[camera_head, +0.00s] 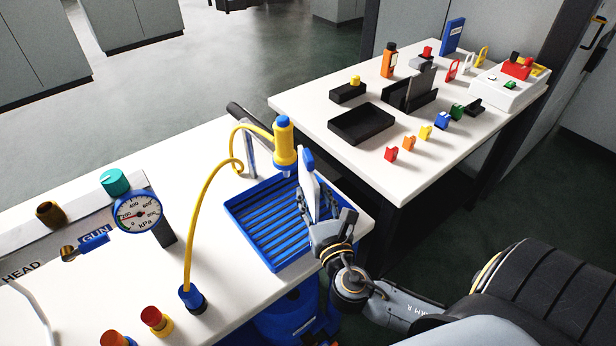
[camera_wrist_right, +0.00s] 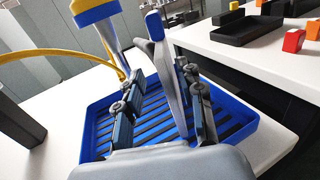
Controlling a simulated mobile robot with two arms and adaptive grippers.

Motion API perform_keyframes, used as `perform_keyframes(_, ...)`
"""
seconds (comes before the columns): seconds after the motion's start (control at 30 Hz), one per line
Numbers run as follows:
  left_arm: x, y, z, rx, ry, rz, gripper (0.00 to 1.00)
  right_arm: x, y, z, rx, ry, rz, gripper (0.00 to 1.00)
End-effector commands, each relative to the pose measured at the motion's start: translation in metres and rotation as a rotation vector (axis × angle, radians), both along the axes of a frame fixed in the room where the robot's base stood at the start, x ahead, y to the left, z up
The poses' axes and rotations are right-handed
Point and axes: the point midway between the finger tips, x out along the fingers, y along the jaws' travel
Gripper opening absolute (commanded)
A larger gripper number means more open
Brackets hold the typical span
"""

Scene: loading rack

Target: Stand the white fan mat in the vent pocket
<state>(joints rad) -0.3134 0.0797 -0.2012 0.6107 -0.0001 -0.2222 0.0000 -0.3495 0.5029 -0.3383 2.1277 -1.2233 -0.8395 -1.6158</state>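A white flat piece with a blue top (camera_head: 311,192) stands upright, slightly tilted, over the blue slatted tray (camera_head: 238,211). I cannot tell for sure that it is the fan mat. My right gripper (camera_head: 320,206) is around its lower part. In the right wrist view the piece (camera_wrist_right: 172,82) is between the spread fingers (camera_wrist_right: 163,112), close to the right finger, with a clear gap to the left one. Its lower end is partly hidden. A black slotted holder (camera_head: 421,101) with upright plates is on the far table; I cannot tell whether it is the vent pocket. My left gripper is out of view.
A yellow gun (camera_head: 285,145) with a coiled hose hangs close beside the white piece. A gauge (camera_head: 137,212) stands at left. The far table carries a black tray (camera_head: 361,124), small coloured blocks, coloured tags (camera_head: 467,63) and a white switch box (camera_head: 508,92).

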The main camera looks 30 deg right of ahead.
Motion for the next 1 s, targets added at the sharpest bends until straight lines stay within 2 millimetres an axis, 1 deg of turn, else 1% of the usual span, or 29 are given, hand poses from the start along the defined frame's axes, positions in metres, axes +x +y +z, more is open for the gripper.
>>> perform_keyframes(0.03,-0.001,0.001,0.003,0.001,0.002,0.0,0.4,0.008,-0.003,0.002,-0.001,-0.002,0.0,0.38)
perform_keyframes(0.17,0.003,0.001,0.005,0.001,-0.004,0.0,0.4,0.018,-0.006,0.0,0.0,0.0,-0.001,0.38)
perform_keyframes(0.27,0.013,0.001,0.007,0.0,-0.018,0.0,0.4,0.023,-0.009,0.0,0.0,0.0,-0.001,0.38)
perform_keyframes(0.33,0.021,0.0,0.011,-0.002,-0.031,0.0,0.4,0.031,-0.014,0.0,0.0,0.0,-0.001,0.38)
perform_keyframes(0.43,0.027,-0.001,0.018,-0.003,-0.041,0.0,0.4,0.044,-0.022,-0.001,-0.001,0.0,-0.003,0.38)
perform_keyframes(0.5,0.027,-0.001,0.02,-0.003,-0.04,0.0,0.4,0.054,-0.026,-0.002,0.001,0.0,-0.001,0.38)
perform_keyframes(0.6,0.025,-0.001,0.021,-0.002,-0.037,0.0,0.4,0.063,-0.028,-0.003,0.0,0.001,-0.001,0.38)
perform_keyframes(0.87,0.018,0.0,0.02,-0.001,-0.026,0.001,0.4,0.066,-0.029,-0.005,0.002,0.002,0.0,0.38)
perform_keyframes(0.9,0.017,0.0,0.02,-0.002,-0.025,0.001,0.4,0.066,-0.029,-0.005,0.002,0.002,0.0,0.34)
perform_keyframes(0.97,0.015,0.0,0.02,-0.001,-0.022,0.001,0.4,0.066,-0.029,-0.005,0.002,0.002,0.0,0.21)
perform_keyframes(1.0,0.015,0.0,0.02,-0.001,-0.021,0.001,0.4,0.066,-0.029,-0.004,0.002,0.002,0.0,0.13)
